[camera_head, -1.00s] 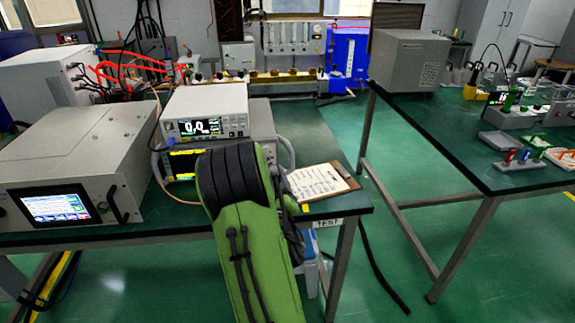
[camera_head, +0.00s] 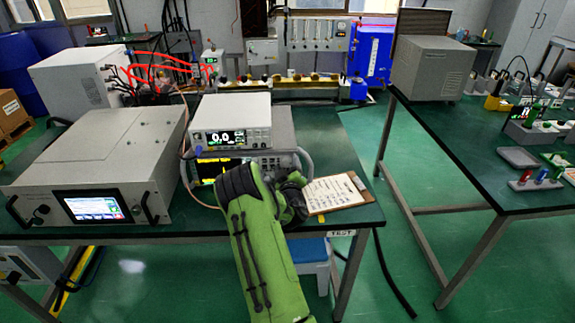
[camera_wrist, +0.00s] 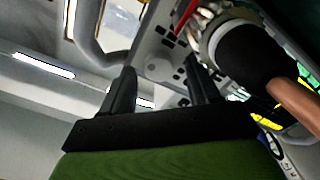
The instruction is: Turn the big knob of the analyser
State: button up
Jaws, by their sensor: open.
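The analyser (camera_head: 210,172) is the instrument with a lit screen under the white 0.0 meter on the left bench. My arm covers part of its front in the head view, and I cannot make out its big knob there. In the wrist view its grey front panel (camera_wrist: 160,62) shows small dark buttons, tilted, beyond my fingers. My gripper (camera_wrist: 162,84) is open, with nothing seen between its fingers except the panel behind. A large black cylinder with a metal collar (camera_wrist: 245,55) is close by on the right; I cannot tell whether it touches the right finger.
A copper-coloured cable (camera_wrist: 292,97) runs from the black cylinder. A curved grey handle (camera_wrist: 88,38) is at the upper left. The white meter (camera_head: 232,115) sits on the analyser. A clipboard (camera_head: 333,192) lies right of my arm, and a large grey unit with a touchscreen (camera_head: 95,207) stands left.

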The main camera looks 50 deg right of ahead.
jog(key=c, duration=1)
jog(key=shift+c, duration=0.2)
jog(key=m+b, duration=0.3)
jog(key=m, duration=0.1)
jog(key=shift+s+f+m, duration=0.1)
jog(key=shift+m, duration=0.3)
jog(key=m+b, duration=0.4)
jog(key=shift+d, duration=0.1)
jog(key=m+b, duration=0.2)
jog(key=m, duration=0.1)
jog(key=shift+m, duration=2)
